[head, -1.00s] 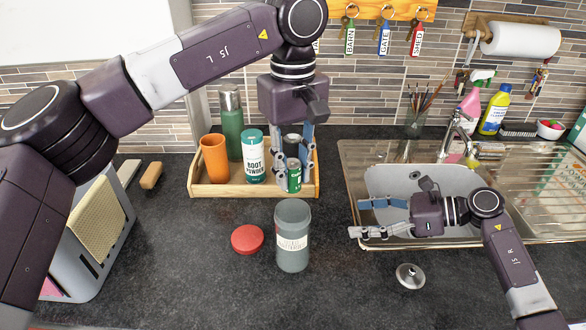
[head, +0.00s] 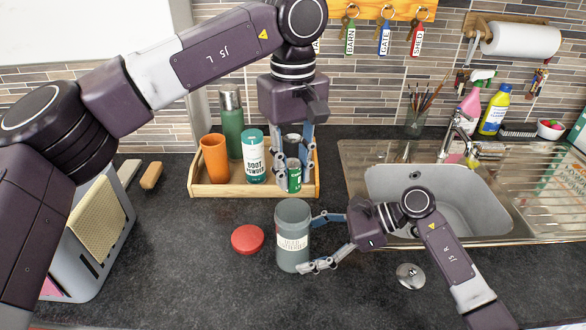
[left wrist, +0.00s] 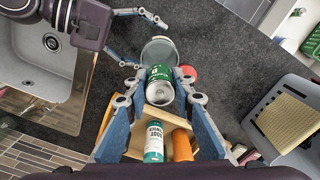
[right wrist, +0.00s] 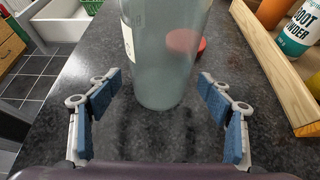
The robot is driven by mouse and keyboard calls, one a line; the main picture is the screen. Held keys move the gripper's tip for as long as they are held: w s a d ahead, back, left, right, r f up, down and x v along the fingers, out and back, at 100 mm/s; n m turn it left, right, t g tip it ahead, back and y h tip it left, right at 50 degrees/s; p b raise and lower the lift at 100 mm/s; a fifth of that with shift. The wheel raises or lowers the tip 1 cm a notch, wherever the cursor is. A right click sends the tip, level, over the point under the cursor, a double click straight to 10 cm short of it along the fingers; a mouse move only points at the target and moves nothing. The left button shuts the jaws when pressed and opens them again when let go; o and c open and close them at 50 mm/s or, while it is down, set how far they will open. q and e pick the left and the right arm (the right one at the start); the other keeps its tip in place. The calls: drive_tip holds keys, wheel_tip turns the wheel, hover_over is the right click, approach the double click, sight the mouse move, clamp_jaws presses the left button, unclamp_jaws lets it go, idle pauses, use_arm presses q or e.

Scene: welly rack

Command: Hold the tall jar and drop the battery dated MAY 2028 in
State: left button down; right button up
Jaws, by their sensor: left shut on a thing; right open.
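The tall jar (head: 292,222) is grey, translucent and open-topped, with a white label. It stands upright on the dark counter; it also shows in the right wrist view (right wrist: 165,50). My right gripper (head: 322,240) is open, its fingers on either side of the jar's right part; in the right wrist view (right wrist: 158,95) they are apart from it. My left gripper (head: 293,170) is shut on a green battery (head: 295,178) above the front of the wooden tray. The battery shows between the fingers in the left wrist view (left wrist: 160,90). Its date cannot be read.
A red lid (head: 247,239) lies left of the jar. The wooden tray (head: 225,189) behind holds an orange cup (head: 214,158), a boot powder tin (head: 253,157) and a green flask (head: 231,125). A metal lid (head: 410,275) lies at right, before the sink (head: 470,195).

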drive_tip(key=shift+x, duration=1.2)
drive_tip(key=shift+c, duration=0.3)
drive_tip(key=c, duration=0.9)
drive_tip(key=shift+o, duration=0.2)
